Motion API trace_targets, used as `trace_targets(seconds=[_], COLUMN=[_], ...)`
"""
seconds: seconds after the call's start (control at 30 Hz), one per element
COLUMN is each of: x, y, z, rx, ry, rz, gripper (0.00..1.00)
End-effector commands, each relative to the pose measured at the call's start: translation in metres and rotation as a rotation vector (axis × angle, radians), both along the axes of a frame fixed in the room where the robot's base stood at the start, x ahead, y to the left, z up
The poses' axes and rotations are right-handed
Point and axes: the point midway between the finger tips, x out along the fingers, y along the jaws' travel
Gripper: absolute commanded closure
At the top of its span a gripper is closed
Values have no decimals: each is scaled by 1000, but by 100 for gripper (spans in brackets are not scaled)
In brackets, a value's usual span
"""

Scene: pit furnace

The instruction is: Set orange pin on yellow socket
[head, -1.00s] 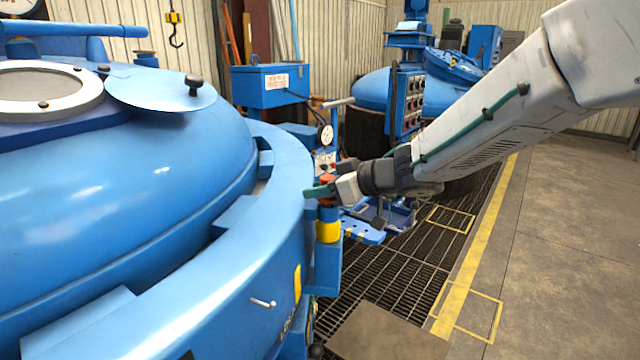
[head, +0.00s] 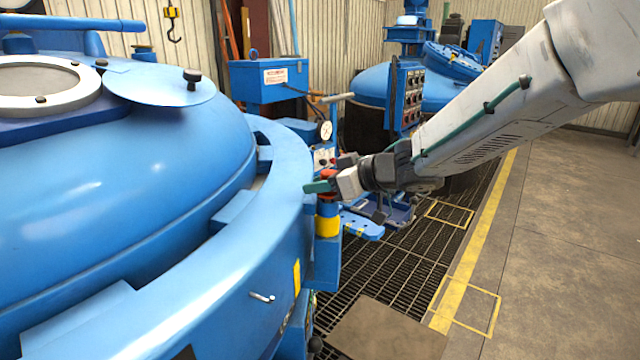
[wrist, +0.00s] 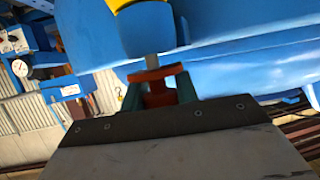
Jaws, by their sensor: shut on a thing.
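The yellow socket (head: 327,227) is a yellow-banded blue post on the side of the furnace rim. My gripper (head: 328,185) is directly above it, reaching in from the right, with a green finger showing. It is shut on the orange pin (head: 327,198), whose head shows between both green fingers in the wrist view (wrist: 154,98). There the picture is tipped over, and the pin's grey shank runs up to the blue top of the socket post, with the yellow band (wrist: 122,4) beyond. The shank's end is hidden, so I cannot tell how deep it sits.
The big blue furnace (head: 120,190) with its curved rim fills the left. A pressure gauge (head: 325,131) and a blue box (head: 270,82) stand behind my gripper. A blue bracket (head: 362,226) lies to the right, over floor grating (head: 400,275). The right floor is clear.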

Motion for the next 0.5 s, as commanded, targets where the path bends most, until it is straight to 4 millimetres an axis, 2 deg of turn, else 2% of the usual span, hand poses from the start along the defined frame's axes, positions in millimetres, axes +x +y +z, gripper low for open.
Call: trace_targets(seconds=[0.5], x=[0], y=[0], z=[-3], rx=[0], ry=[0], rz=[1], gripper=[98])
